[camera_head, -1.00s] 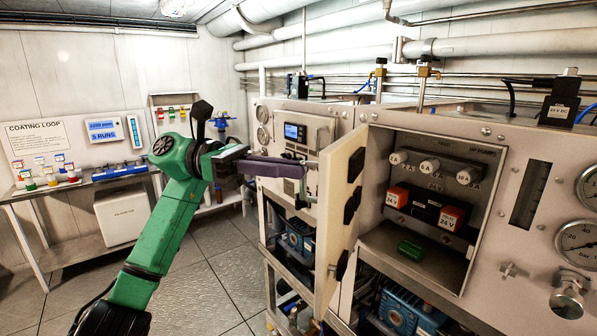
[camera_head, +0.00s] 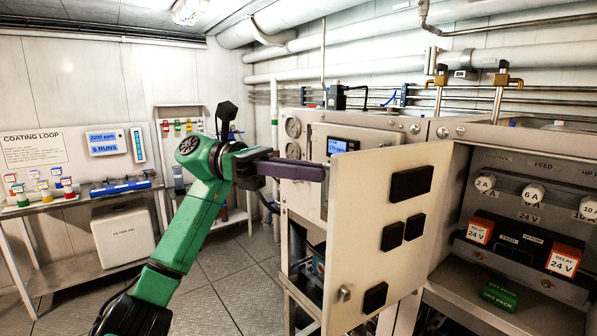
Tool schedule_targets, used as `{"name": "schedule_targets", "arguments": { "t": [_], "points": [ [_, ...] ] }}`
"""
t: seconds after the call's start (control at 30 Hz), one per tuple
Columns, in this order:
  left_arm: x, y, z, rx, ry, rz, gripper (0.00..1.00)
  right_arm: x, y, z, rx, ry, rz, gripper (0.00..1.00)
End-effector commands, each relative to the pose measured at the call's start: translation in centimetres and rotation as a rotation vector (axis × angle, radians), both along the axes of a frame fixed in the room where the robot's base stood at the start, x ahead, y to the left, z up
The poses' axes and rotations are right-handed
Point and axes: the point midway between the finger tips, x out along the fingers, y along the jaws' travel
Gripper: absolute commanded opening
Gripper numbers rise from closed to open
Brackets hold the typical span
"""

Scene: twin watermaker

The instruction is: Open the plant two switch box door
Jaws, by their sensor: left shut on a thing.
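The switch box door (camera_head: 370,255) stands wide open, swung out to the left of its box, with its pale inner face and several black pads toward me. The open box (camera_head: 445,270) at the right shows its inside. My left gripper (camera_head: 318,172), with purple fingers, is shut at the upper free edge of the door. Its tips reach the door's outer side, and the exact part they grip is hidden by the door. My right gripper is not in view.
Inside the box are white fuses (camera_head: 532,194), orange relays (camera_head: 564,260) and a green dry pack (camera_head: 499,294). A neighbouring panel with a small display (camera_head: 343,146) stands behind the door. A bench (camera_head: 95,199) is at the left. Open floor (camera_head: 240,292) lies between.

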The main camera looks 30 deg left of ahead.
Motion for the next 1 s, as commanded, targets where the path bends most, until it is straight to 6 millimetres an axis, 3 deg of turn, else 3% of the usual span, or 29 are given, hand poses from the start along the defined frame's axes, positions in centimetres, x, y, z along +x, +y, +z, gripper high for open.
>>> {"name": "schedule_targets", "arguments": {
  "t": [0.3,0.33,0.4,1.0],
  "points": [
    [0.31,-0.11,0.09,-0.003,0.000,0.010,0.00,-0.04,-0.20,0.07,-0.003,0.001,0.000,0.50],
    [0.31,-0.12,0.09,-0.003,0.000,0.010,0.21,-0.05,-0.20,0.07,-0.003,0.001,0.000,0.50],
    [0.28,-0.12,0.08,-0.003,0.000,0.009,0.42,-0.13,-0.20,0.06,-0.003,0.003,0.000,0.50],
    [0.23,-0.07,0.01,-0.002,0.002,0.007,0.42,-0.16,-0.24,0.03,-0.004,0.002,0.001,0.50]
  ]
}}
